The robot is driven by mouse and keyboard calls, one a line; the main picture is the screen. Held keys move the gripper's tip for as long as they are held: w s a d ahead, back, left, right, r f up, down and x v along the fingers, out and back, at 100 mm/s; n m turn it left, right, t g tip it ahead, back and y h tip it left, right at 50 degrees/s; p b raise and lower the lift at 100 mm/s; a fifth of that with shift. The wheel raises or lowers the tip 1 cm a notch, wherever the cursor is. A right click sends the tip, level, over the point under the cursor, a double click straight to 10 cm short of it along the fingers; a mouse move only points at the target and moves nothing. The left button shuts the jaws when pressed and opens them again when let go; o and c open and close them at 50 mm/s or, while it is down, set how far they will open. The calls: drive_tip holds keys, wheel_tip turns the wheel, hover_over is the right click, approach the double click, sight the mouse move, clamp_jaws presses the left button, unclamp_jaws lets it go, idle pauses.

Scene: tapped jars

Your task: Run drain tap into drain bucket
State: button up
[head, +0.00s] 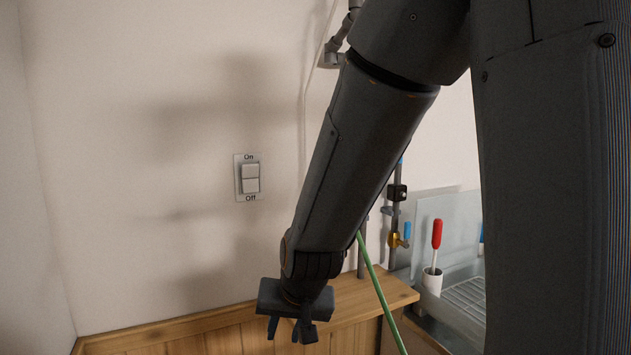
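A brass tap (396,240) with a blue lever is on a grey vertical pipe at the right, beyond my arm. I cannot tell whether it is the drain tap or whether it is open. No bucket is visible in this view; my arm and body cover much of the right side. My gripper (289,331) hangs at the bottom centre, pointing down in front of the wooden ledge. Its fingers look apart with nothing between them. It is well to the left of the brass tap and lower in the picture.
A wall switch (249,178) marked On and Off is on the plain wall. A wooden ledge (360,303) runs along the wall. A green hose (381,294) slants down beside my arm. A white cup (432,281) holds a red-handled tool (437,234) by a grey sink (466,300).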

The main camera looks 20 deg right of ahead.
drive_tip(key=w+d+r+m+t+h, duration=0.1)
drive_tip(key=w+r+m+t, duration=0.45)
drive_tip(key=w+r, duration=0.35)
drive_tip(key=w+d+r+m+t+h+b, duration=0.1)
drive_tip(key=w+d+r+m+h, duration=0.1)
drive_tip(key=d+r+m+h, duration=0.55)
drive_tip(key=w+d+r+m+t+h, duration=0.1)
drive_tip(key=w+d+r+m+h, duration=0.3)
drive_tip(key=r+m, duration=0.65)
drive_tip(key=shift+n, duration=0.45)
drive_tip(key=x, duration=0.2)
drive_tip(key=p+x, duration=0.1)
drive_tip(key=x, duration=0.2)
drive_tip(key=s+d+p+x, duration=0.1)
drive_tip(key=x, duration=0.1)
drive_tip(key=shift+w+d, duration=0.15)
drive_tip(key=shift+d, duration=0.1)
clamp_jaws()
